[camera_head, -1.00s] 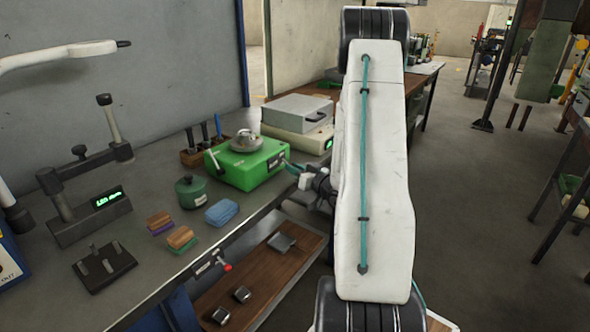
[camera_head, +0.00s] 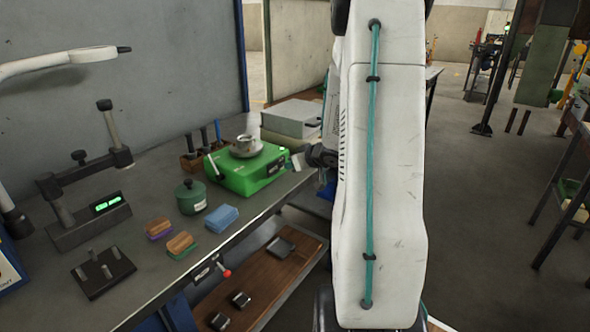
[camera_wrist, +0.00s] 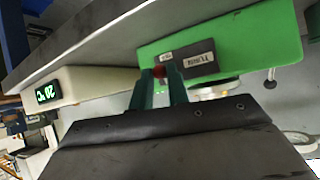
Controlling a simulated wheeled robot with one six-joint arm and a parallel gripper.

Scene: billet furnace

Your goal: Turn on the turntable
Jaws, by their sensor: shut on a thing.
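The turntable is a green box (camera_head: 240,175) on the workbench, with a round metal plate (camera_head: 246,149) on top and a small metal part (camera_head: 243,140) on the plate. In the wrist view its green body (camera_wrist: 225,45) shows with a dark label and a small red knob (camera_wrist: 159,71). My gripper (camera_wrist: 160,76) has its two teal fingers shut on the red knob at the turntable's face. In the head view my gripper (camera_head: 296,161) is at the turntable's right end, partly hidden by my arm.
A grey-topped white device (camera_head: 290,117) stands behind the turntable; its green display (camera_wrist: 47,93) shows in the wrist view. A green pot (camera_head: 190,196), a blue sponge (camera_head: 221,218) and brushes (camera_head: 176,238) lie in front. A wooden shelf (camera_head: 265,280) is below the bench edge.

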